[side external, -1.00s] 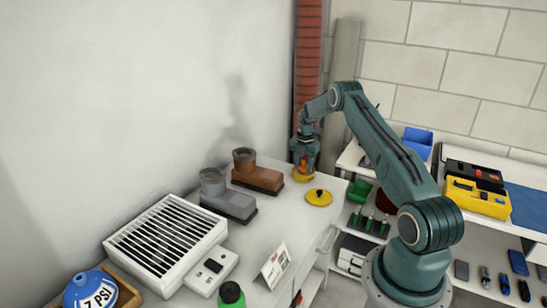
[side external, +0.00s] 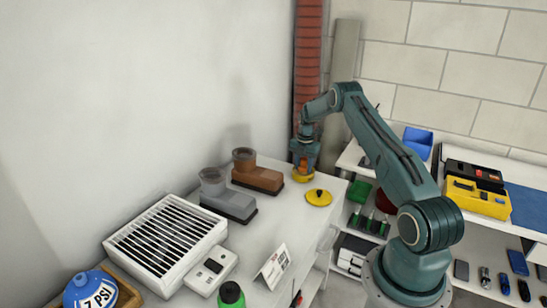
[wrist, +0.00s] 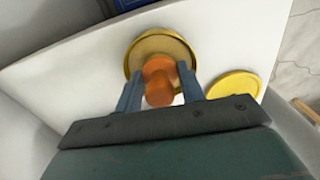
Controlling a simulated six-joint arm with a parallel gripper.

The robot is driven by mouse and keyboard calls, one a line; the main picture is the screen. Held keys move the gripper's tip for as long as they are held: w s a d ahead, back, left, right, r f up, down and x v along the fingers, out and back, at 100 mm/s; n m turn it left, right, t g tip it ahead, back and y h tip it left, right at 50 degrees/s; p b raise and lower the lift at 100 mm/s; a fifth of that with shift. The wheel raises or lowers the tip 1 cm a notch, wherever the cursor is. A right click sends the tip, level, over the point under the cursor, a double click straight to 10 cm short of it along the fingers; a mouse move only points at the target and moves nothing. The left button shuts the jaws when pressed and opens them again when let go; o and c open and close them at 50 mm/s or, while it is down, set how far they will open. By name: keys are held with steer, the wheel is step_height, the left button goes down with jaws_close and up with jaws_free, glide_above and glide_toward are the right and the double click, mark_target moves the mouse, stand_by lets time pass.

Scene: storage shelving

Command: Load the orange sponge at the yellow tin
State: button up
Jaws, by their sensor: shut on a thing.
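The yellow tin (side external: 303,179) stands open at the far end of the white worktop; in the wrist view its round rim (wrist: 133,58) shows behind the sponge. My gripper (side external: 304,163) is directly over the tin, pointing down. Its two blue-grey fingers (wrist: 160,88) are shut on the orange sponge (wrist: 159,82), one on each side. The sponge overlaps the tin's opening in the wrist view; whether it touches the tin floor is hidden. A yellow lid (side external: 319,197) lies flat on the worktop beside the tin, and it also shows in the wrist view (wrist: 236,85).
A brown machine (side external: 258,178) and a grey one (side external: 228,204) stand left of the tin along the wall. A white slatted unit (side external: 165,245) and a small scale (side external: 211,270) are nearer the camera. A red pipe (side external: 308,60) rises behind my gripper.

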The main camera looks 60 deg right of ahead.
mark_target(304, 159)
steer(key=shift+r, duration=3.45)
steer(key=w+a+m, duration=0.1)
steer(key=a, duration=0.3)
steer(key=w+a+m, duration=0.1)
steer(key=w+a, duration=0.1)
steer(key=a, duration=0.2)
steer(key=w+a+r+m, duration=0.1)
steer(key=w+a+m, duration=0.1)
steer(key=a, duration=0.2)
steer(key=s+a+m, duration=0.2)
steer(key=a+m, duration=0.2)
steer(key=a, duration=0.7)
steer(key=s+a+r+m, duration=0.1)
steer(key=a+m, duration=0.4)
steer(key=a, duration=0.6)
steer(key=s+a+r+m, duration=0.1)
steer(key=s+a+m, duration=0.3)
steer(key=a, duration=0.7)
steer(key=shift+r, duration=0.15)
